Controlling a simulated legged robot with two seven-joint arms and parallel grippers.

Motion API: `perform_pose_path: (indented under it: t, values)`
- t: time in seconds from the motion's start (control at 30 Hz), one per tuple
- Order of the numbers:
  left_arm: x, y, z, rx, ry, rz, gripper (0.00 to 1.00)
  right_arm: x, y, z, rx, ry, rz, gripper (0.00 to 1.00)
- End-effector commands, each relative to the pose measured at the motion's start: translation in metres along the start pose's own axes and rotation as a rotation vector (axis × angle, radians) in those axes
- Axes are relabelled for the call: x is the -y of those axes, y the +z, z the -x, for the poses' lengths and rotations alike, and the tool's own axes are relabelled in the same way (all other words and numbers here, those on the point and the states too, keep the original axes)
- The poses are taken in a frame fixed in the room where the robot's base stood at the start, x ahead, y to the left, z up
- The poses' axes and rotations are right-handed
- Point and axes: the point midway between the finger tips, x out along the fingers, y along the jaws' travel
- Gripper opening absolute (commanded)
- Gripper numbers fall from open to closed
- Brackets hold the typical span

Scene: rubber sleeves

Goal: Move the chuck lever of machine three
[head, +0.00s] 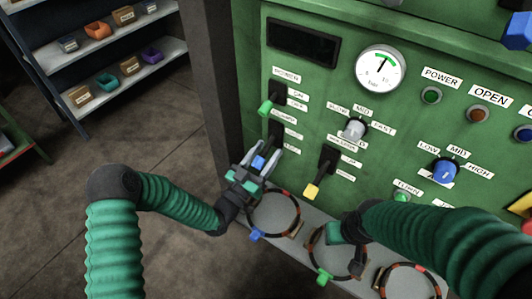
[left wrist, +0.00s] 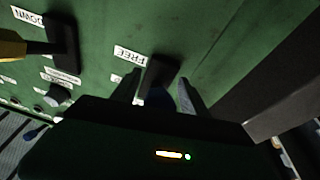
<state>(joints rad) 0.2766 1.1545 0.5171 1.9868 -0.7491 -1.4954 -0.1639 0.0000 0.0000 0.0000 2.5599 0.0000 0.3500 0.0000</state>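The green machine panel (head: 400,150) carries several levers. A blue-tipped lever (head: 258,162) sits in a dark slot on the panel's lower left. My left gripper (head: 263,156) is at this lever, its two fingers apart on either side of the blue tip. In the left wrist view the blue tip (left wrist: 157,97) shows dimly between the fingers, below the dark slot and beside a label reading FREE (left wrist: 128,53). I cannot tell whether the fingers touch it. No machine number is legible. My right gripper (head: 347,240) is low over the ledge, partly hidden by its own arm; its fingers are unclear.
A green-tipped lever (head: 265,108) is just above, and a yellow-tipped lever (head: 311,190) is to the right. Dark rings with red marks (head: 274,191) stand along the grey ledge (head: 312,212) below. A shelf (head: 72,54) with small bins stands far left, across open floor.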

Motion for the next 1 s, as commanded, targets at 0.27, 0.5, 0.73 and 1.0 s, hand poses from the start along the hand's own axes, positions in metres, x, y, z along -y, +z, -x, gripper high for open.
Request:
perform_pose_path:
  t: [0.27,0.5,0.73,1.0]
  values:
    - [0.0,-0.002,0.01,-0.001,-0.001,0.0,0.52,0.0,-0.001,0.003,0.0,0.0,0.0,0.36]
    - [0.001,-0.002,0.072,0.002,-0.004,0.002,0.52,0.0,-0.003,0.013,0.0,0.0,0.0,0.36]
    - [0.001,0.0,0.137,0.002,-0.004,0.002,0.52,0.0,-0.004,0.019,0.0,0.0,0.0,0.36]
    - [0.001,0.001,0.169,-0.001,-0.001,0.001,0.52,0.0,-0.005,0.021,0.0,0.0,0.0,0.36]
